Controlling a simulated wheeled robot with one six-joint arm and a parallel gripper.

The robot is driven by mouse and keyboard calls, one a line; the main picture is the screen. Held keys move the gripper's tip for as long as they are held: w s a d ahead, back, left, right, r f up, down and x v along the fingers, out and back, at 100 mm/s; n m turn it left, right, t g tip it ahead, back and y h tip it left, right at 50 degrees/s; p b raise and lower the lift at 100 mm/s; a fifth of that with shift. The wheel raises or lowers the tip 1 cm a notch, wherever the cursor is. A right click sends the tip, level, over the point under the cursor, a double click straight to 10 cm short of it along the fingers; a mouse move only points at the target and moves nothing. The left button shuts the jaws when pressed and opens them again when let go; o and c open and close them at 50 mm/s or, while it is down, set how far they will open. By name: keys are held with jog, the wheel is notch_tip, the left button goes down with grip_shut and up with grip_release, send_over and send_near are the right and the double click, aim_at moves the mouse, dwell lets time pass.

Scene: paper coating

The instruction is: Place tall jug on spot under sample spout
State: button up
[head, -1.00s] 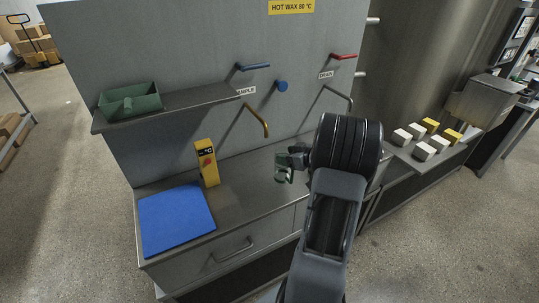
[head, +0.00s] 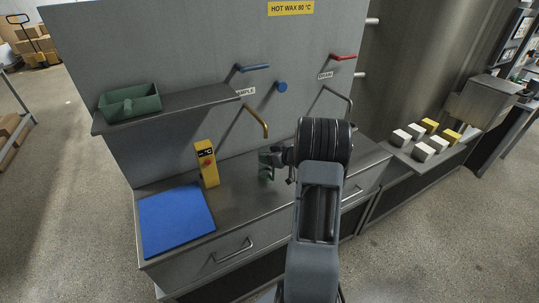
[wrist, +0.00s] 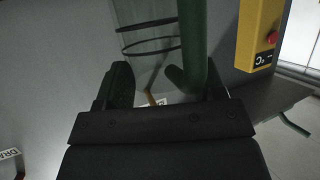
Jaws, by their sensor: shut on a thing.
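My gripper (head: 272,160) is over the counter, just below and slightly right of the brass sample spout (head: 255,122). In the wrist view my gripper (wrist: 168,85) is shut on the green handle of the tall jug (wrist: 190,45). The jug's clear body with dark rings shows beyond the handle. In the head view only a small green part of the jug (head: 265,173) shows beside my gripper, and the arm hides the rest. I cannot tell whether its base touches the counter. The spot under the spout cannot be made out.
A yellow thermometer unit (head: 206,165) stands left on the counter, beside a blue mat (head: 175,220). A green tray (head: 130,102) sits on the shelf (head: 180,108) above. The drain spout (head: 340,98) is to the right. Several white and yellow blocks (head: 423,151) lie further right.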

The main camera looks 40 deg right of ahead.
jog(key=shift+f, duration=0.1)
jog(key=o, duration=1.3)
